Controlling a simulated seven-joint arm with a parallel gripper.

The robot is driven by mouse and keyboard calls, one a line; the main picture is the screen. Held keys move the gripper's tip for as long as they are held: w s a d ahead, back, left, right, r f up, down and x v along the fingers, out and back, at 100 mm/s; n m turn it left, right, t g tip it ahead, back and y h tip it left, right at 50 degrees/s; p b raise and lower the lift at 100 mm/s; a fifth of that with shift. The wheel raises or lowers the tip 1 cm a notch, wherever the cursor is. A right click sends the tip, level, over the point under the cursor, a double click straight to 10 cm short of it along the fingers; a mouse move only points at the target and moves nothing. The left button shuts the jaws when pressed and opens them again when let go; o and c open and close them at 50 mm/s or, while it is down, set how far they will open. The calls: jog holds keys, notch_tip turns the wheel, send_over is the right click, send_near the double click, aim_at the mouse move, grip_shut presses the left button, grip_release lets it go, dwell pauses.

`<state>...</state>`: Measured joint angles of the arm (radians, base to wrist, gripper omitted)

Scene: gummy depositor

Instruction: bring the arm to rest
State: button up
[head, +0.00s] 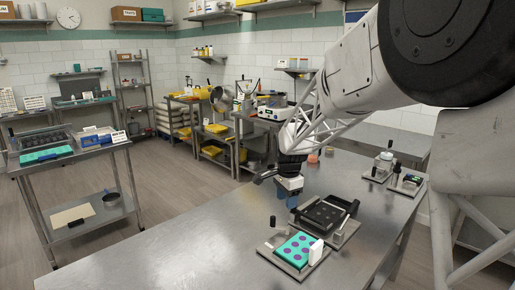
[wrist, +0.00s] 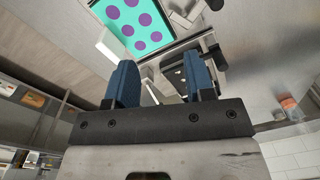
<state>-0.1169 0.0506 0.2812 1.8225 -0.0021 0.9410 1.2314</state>
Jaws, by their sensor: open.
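My gripper (head: 292,201) hangs over the steel table in the head view, above and just behind the dark depositor tray. In the wrist view its two blue fingers (wrist: 160,84) stand apart with nothing seen between them. My white arm comes in from the right of the head view. A teal mould (head: 295,250) with purple round spots lies on a plate at the table's front, and it also shows at the top of the wrist view (wrist: 135,22). A dark tray (head: 324,213) sits behind it; the gripper looks clear of both, though the exact gap is hard to tell.
A white block (head: 316,252) stands at the mould's right edge. Small jars and a dropper stand on plates (head: 381,174) at the table's right. An orange container (head: 313,158) stands at the back. The steel table's (head: 180,245) left part is bare. A side cart (head: 66,160) stands left.

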jog(key=s+d+r+n, duration=0.2)
jog(key=s+r, duration=0.1)
jog(key=s, duration=0.4)
jog(key=s+d+r+n+t, duration=0.1)
jog(key=s+d+r+n, duration=0.1)
jog(key=s, duration=0.5)
jog(key=s+d+r+n, duration=0.2)
jog(key=s+r, duration=0.1)
jog(key=s, duration=0.5)
jog(key=s+d+f+n, duration=0.1)
jog(key=s+n, duration=0.1)
jog(key=s, duration=0.5)
jog(key=s+d+n, duration=0.1)
jog(key=s+n, duration=0.1)
jog(key=s, duration=0.5)
jog(key=s+d+f+n+t, duration=0.1)
jog(key=s+n, duration=0.1)
jog(key=s, duration=0.5)
jog(key=shift+f+n, duration=0.3)
